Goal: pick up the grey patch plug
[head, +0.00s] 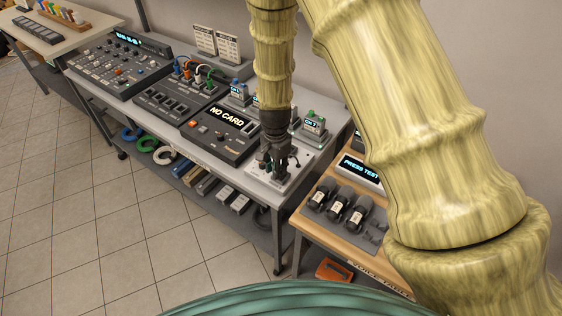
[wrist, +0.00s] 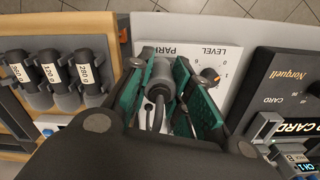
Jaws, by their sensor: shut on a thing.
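The grey patch plug (wrist: 160,75) sits between the green-padded fingers of my gripper (wrist: 165,88) in the wrist view, with a grey cable curving from it. My gripper is shut on it. In the head view my gripper (head: 275,160) points down over a white panel (head: 283,182) at the right end of the grey bench. The same panel, lettered "PARK" and "LEVEL", shows beneath the fingers in the wrist view (wrist: 224,58). The plug is mostly hidden by the fingers in the head view. I cannot tell whether its tip touches the panel.
A dark console reading "NO CARD" (head: 220,132) stands left of the panel, with small labelled units behind. A knob with an orange mark (wrist: 210,76) is close to the fingers. To the right, a wooden table (head: 312,228) holds dark cylinders (head: 338,208) and a "PRESS TEST" display (head: 361,171).

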